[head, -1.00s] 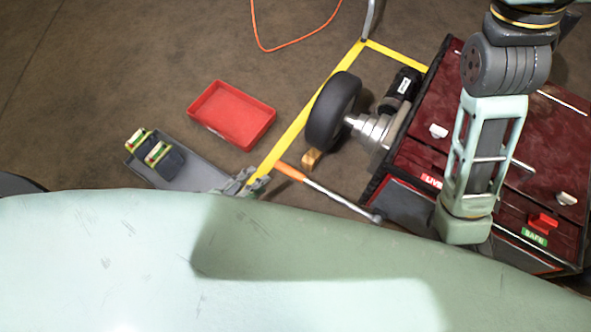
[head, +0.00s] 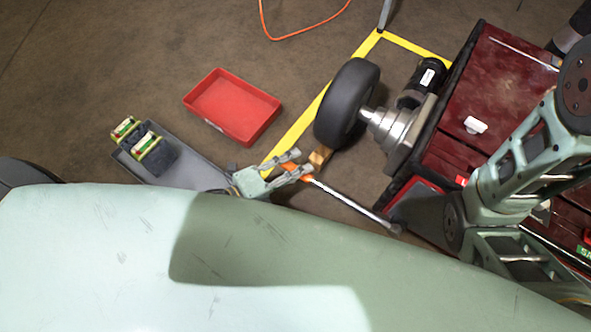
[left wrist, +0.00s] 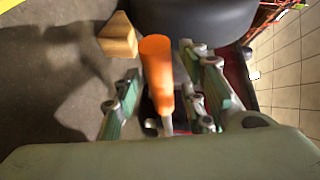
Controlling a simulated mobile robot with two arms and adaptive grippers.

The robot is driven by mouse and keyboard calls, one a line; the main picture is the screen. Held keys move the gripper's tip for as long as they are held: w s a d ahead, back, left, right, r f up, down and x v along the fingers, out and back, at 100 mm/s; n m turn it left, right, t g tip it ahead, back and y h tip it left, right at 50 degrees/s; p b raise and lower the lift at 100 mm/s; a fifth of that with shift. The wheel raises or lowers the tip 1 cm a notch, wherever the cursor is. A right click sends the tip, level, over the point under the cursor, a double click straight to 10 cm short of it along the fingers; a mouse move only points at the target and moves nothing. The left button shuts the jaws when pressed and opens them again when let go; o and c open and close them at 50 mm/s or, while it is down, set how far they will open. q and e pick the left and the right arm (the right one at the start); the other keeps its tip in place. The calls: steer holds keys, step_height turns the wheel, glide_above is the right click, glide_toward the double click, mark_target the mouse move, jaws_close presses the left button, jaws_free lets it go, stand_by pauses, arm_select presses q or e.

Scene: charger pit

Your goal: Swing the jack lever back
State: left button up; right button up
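The jack lever (head: 345,198) is a thin metal bar with an orange grip. It slants from below the wheel toward a pivot by the dark red chassis. Its orange grip (left wrist: 158,70) stands upright between the fingers in the left wrist view. My left gripper (head: 291,168) is at the grip end, with one finger on each side. The fingers (left wrist: 163,104) look spread, with small gaps beside the grip, so it is around the grip but not closed on it. My right arm crosses the right side of the head view; its gripper is not in view.
A black wheel (head: 347,103) and wooden block (head: 319,157) are close to the gripper. The block also shows in the left wrist view (left wrist: 118,36). A red tray (head: 232,106) and a grey tray (head: 187,174) with green-and-yellow items lie left. Yellow tape (head: 297,128) marks the floor.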

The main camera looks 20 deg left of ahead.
arm_select(q)
steer(key=shift+w+d, duration=0.1)
steer(key=shift+w, duration=0.05)
steer(key=shift+c, duration=0.3)
jaws_close()
